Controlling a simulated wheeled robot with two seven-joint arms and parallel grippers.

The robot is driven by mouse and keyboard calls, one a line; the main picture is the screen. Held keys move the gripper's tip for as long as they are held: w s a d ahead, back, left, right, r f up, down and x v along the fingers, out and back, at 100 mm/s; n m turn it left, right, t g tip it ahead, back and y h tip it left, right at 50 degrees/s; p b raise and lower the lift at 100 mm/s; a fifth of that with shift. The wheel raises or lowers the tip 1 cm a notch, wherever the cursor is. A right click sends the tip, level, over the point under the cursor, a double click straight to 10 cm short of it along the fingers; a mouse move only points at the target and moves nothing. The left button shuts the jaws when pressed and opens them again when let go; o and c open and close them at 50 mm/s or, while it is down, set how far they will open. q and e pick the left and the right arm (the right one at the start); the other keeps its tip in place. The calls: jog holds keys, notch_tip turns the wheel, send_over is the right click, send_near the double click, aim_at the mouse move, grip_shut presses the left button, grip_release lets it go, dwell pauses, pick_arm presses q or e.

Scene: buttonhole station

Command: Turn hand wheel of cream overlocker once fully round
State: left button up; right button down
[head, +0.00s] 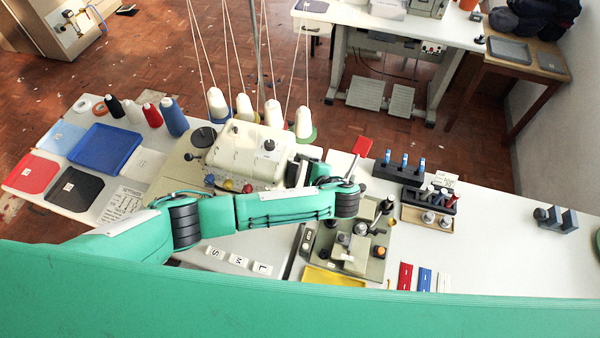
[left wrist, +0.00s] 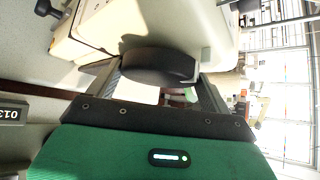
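The cream overlocker (head: 245,152) stands on the white table in the head view, with several thread cones behind it. Its dark hand wheel (left wrist: 160,67) shows in the left wrist view beside the cream housing. My left gripper (head: 306,168) is at the overlocker's right side, its arm bent back toward the machine. In the left wrist view its two fingers (left wrist: 162,78) stand wide apart, one on each side of the hand wheel. I cannot tell whether they press on its rim. In the head view the arm and gripper hide the wheel. My right gripper is not in view.
A second machine (head: 350,245) stands close to the right of my left forearm. A red flag-like plate (head: 362,146) and a dark rack with blue-topped items (head: 399,171) are near the gripper. A blue tray (head: 105,149) lies at left. The table's right end is mostly clear.

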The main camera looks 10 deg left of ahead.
pick_arm(q)
jog(key=shift+c, duration=1.4)
jog(key=shift+g, duration=0.3)
jog(key=shift+w+d+r+m+g, duration=0.1)
jog(key=shift+m+g, duration=0.3)
jog(key=shift+g, duration=0.15)
jog(key=shift+w+r+m+g, duration=0.1)
jog(key=shift+m+g, duration=0.3)
jog(key=shift+g, duration=0.15)
jog(key=shift+w+m+g, duration=0.2)
jog(key=shift+m+g, duration=0.5)
jog(key=shift+g, duration=0.6)
jog(key=o, duration=0.9)
